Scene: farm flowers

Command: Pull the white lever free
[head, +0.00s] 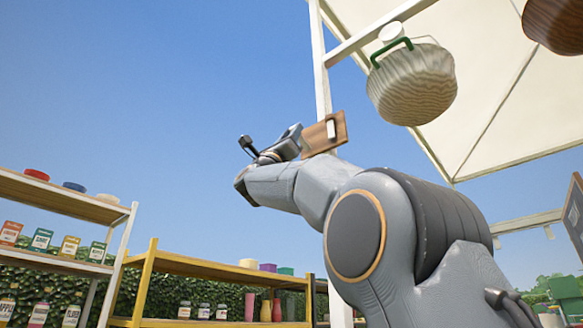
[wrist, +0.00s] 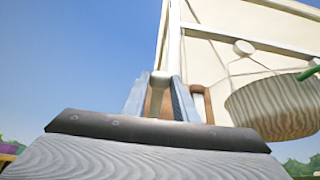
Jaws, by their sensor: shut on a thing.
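A brown wooden board (head: 324,134) is at the white post, high up in the head view. A small white piece (head: 331,129), which looks like the white lever, shows against the board's right part. My gripper (head: 303,138) is at the board's left side, shut. In the wrist view my gripper's two grey-blue fingers (wrist: 160,98) close around a pale piece (wrist: 160,77), apparently the lever. Brown board shows between and beside the fingers (wrist: 201,103). The exact contact is small and partly hidden by the fingers.
A woven basket (head: 412,84) with a green handle hangs to the right of the post (head: 321,70), under a pale canopy (head: 500,90). Shelves with jars and cartons (head: 62,200) and a yellow shelf (head: 200,266) stand lower left. Open sky lies left of my gripper.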

